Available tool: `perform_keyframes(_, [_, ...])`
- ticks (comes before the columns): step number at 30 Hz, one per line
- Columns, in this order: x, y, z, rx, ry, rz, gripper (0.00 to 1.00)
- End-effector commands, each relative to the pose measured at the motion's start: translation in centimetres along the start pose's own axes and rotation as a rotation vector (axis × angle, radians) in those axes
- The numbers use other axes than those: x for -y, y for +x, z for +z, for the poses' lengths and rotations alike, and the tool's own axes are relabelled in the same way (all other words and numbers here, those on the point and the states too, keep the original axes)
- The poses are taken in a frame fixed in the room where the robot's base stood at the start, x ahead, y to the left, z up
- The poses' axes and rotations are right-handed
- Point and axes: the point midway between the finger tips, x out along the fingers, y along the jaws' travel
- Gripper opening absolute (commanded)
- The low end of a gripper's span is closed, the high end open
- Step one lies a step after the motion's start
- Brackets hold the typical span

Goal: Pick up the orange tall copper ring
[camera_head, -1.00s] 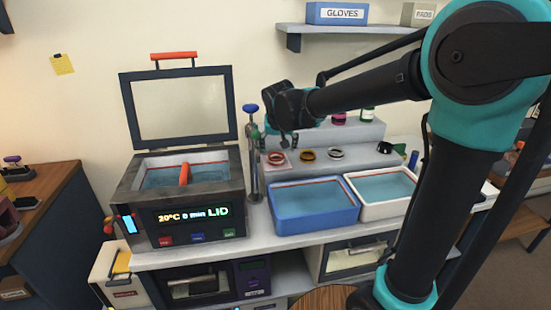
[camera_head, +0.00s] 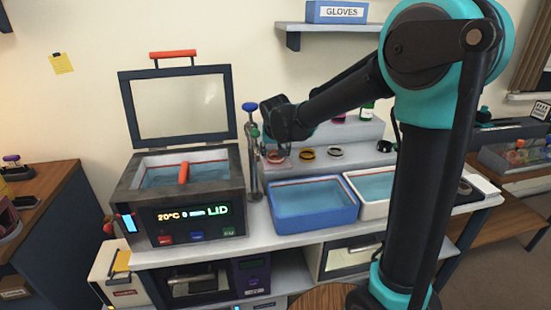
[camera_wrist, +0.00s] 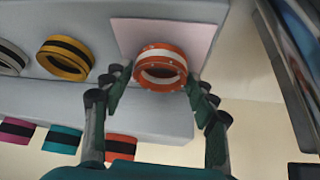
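The orange copper ring (camera_wrist: 160,87), with white bands, lies on a pale pink square on a light step in the wrist view. In the head view the ring (camera_head: 277,158) shows only partly, next to my gripper. My gripper (camera_wrist: 157,82) is open, with one finger to each side of the ring in the wrist view. I cannot tell whether the fingertips reach down around it. In the head view my gripper (camera_head: 270,152) is over the left end of the step.
A yellow-and-black ring (camera_wrist: 66,58) and a white-and-black ring (camera_wrist: 10,57) lie beside the orange one. More coloured rings stand on another step. A chrome post (camera_head: 254,175) stands close left of my gripper. A blue water tub (camera_head: 314,222) is in front.

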Motion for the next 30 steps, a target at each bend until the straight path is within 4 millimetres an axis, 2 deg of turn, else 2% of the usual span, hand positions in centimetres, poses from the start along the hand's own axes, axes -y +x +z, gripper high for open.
perform_keyframes(1, [0.0, 0.0, 0.0, 0.000, 0.000, 0.000, 0.48])
perform_keyframes(8, [0.0, 0.0, 0.0, 0.000, 0.000, 0.000, 0.21])
perform_keyframes(20, [0.0, -0.6, -0.3, 0.000, 0.000, 0.000, 0.21])
perform_keyframes(26, [0.0, -2.8, -1.5, 0.000, 0.000, 0.000, 0.21])
perform_keyframes(30, [0.0, -5.3, -3.0, 0.000, 0.000, 0.000, 0.21])
